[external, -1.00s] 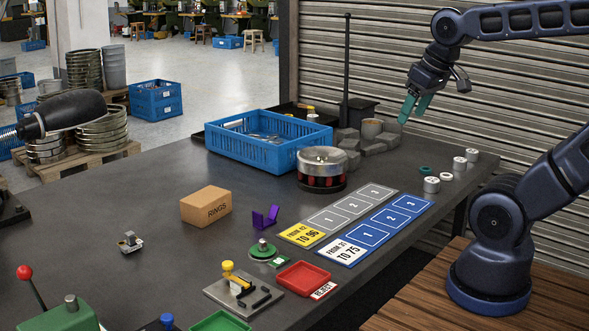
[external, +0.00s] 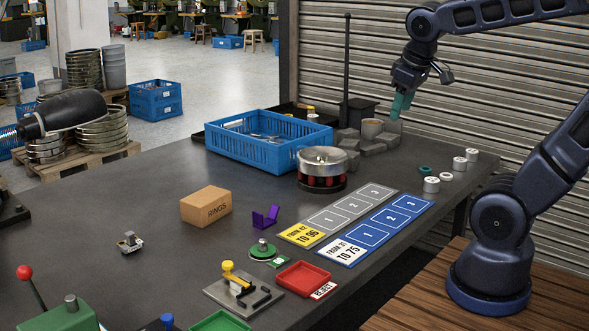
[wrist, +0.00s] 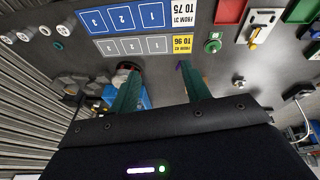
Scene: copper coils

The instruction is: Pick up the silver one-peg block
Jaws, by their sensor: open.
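The silver one-peg block appears to be the small silver piece (external: 130,242) with a short upright peg, standing alone on the left part of the dark table. In the wrist view a small silver piece (wrist: 238,84), probably the same one, shows right of the fingers, too small for detail. My gripper (external: 400,105) is open and empty, with teal fingers pointing down. It hangs above the far right part of the table, near the grey blocks and far from the silver piece. Both fingers also show spread apart in the wrist view (wrist: 159,69).
Grey blocks (external: 372,147) lie below my gripper. The table around the silver piece is clear.

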